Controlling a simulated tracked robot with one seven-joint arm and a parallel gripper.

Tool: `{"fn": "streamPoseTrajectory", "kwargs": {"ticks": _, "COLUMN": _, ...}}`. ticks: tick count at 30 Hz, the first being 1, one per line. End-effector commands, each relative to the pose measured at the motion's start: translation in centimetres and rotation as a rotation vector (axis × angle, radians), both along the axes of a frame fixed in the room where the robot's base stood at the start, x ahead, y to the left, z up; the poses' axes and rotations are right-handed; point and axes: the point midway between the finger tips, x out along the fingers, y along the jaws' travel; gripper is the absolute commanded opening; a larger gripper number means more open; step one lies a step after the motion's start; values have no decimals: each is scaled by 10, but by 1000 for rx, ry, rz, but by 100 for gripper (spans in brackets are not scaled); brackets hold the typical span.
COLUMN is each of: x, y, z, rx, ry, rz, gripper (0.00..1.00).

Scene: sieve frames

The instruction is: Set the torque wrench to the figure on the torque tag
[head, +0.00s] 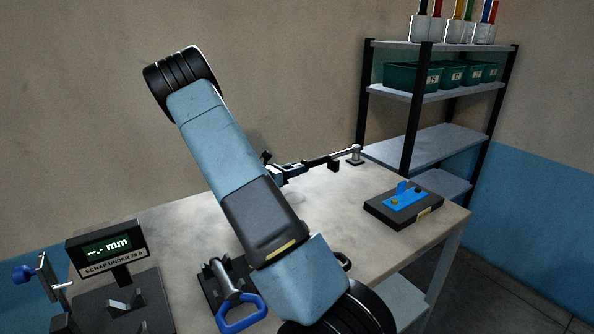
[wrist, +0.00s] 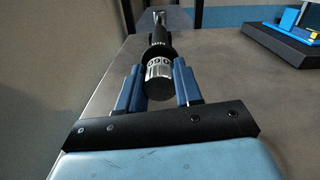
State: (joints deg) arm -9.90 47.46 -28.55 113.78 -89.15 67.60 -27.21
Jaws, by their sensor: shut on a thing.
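The torque wrench (wrist: 158,48) stretches away from my gripper (wrist: 158,82) in the wrist view. Its silver end with dark digits (wrist: 159,70) sits between my two blue fingers, which are shut on it. The digits look like 090, but are small and partly turned away. In the head view the wrench (head: 320,162) lies low along the back of the bench, its far end by a small metal post (head: 355,153). My arm partly covers the gripper end there. I cannot make out a torque tag with a readable figure.
A black block with a blue part (head: 403,198) and a small yellow label stands at the bench's right. A display reading "--.- mm" (head: 107,245) and a blue-handled tool (head: 240,312) are at the front left. A shelf (head: 430,145) with green bins stands behind.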

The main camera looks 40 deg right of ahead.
Motion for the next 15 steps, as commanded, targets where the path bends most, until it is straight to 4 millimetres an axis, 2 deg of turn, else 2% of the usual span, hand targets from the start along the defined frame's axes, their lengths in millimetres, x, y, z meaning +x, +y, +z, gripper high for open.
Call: {"fn": "streamPoseTrajectory", "kwargs": {"ticks": 15, "x": 2, "y": 0, "z": -1, "rx": 19, "ry": 459, "rz": -8, "gripper": 4}}
